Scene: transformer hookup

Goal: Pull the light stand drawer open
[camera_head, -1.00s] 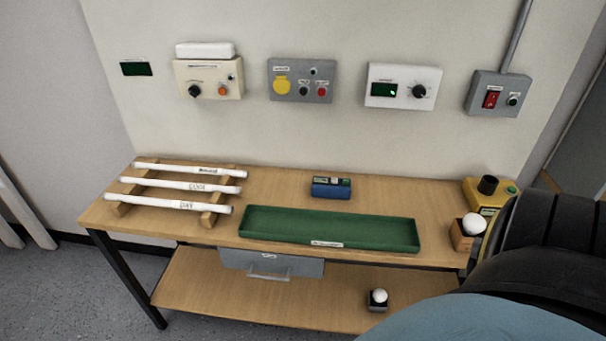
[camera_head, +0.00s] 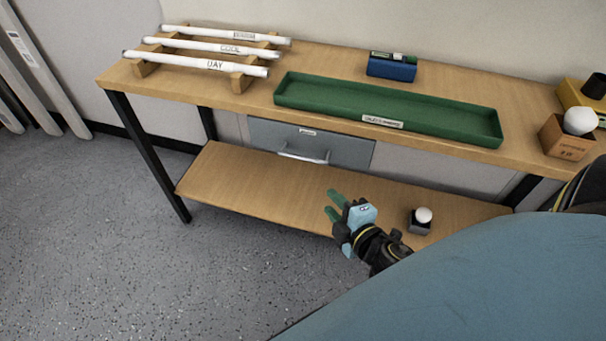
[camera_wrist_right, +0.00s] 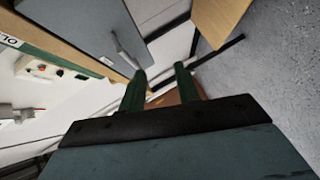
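The light stand drawer (camera_head: 345,150) is a grey front with a pale bar handle (camera_head: 303,157), under the wooden bench top. It looks closed. In the right wrist view the drawer (camera_wrist_right: 75,25) and its handle (camera_wrist_right: 122,47) show at the upper left, ahead of the fingertips. My right gripper (camera_head: 333,204) has green fingers that stand apart with nothing between them. It is in front of the lower shelf, below and slightly right of the handle, and not touching it. My left gripper is not in view.
A green tray (camera_head: 440,115) lies on the bench (camera_head: 135,77) above the drawer. White tubes (camera_head: 210,47) rest on a wooden rack at the left. A small box with a white bulb (camera_head: 423,215) stands on the lower shelf (camera_head: 260,190). The floor in front is clear.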

